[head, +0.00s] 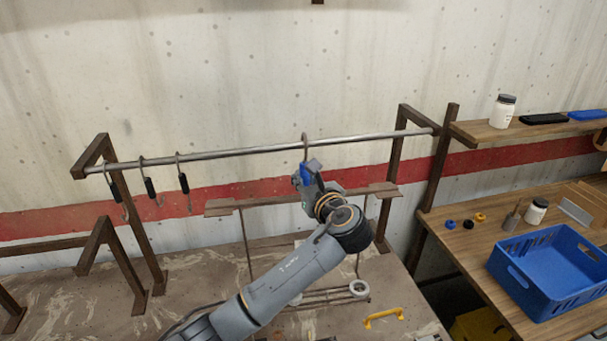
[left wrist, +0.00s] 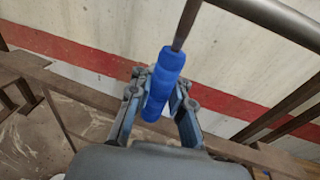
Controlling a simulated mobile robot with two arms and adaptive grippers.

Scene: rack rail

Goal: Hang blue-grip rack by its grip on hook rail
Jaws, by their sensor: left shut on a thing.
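My left gripper (head: 308,178) is shut on the blue grip (head: 306,172), just below the hook rail (head: 240,151). In the left wrist view the blue grip (left wrist: 165,82) sits between both fingers, with a grey rod rising from its upper end toward the rail (left wrist: 280,20). In the head view a curved metal hook (head: 304,142) rises above the grip at the rail. I cannot tell whether it rests on the rail or only overlaps it. What is below the grip is hidden by my gripper. My right gripper is not in view.
Several black-grip hooks (head: 150,186) hang at the rail's left. A brown crossbar (head: 228,206) with thin rods stands behind my arm. A yellow handle (head: 383,317) lies in front. A blue crate (head: 545,285) stands on the right bench. The rail's middle is clear.

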